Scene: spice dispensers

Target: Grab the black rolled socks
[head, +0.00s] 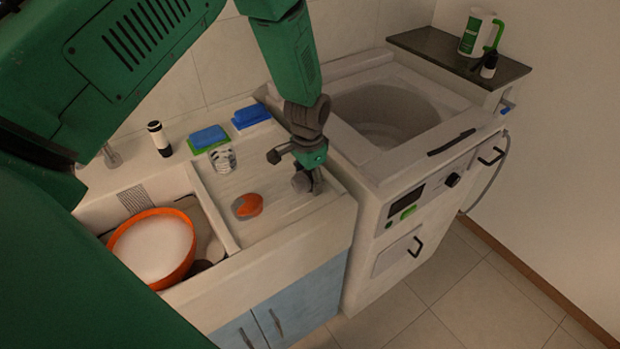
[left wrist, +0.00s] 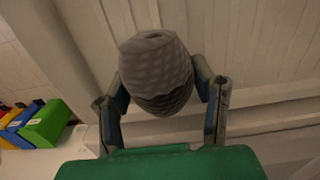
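The dark grey-black rolled socks (head: 301,182) rest on the ribbed counter near its right edge, partly hidden by my left gripper. In the left wrist view the socks (left wrist: 157,72) sit between the two fingers, large and woven-looking. My left gripper (head: 299,172) is low over the counter, pointing down at the socks. In the left wrist view its fingers (left wrist: 160,85) are spread on either side of the socks; I cannot tell whether they touch. My right gripper is not in view.
An orange-and-grey round item (head: 247,206), a clear glass (head: 222,159) and blue sponges (head: 208,137) are on the counter. An orange-rimmed bowl (head: 153,248) is in the sink. An open-topped washer (head: 385,115) stands right; a dark shelf (head: 450,55) holds a jug (head: 477,34).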

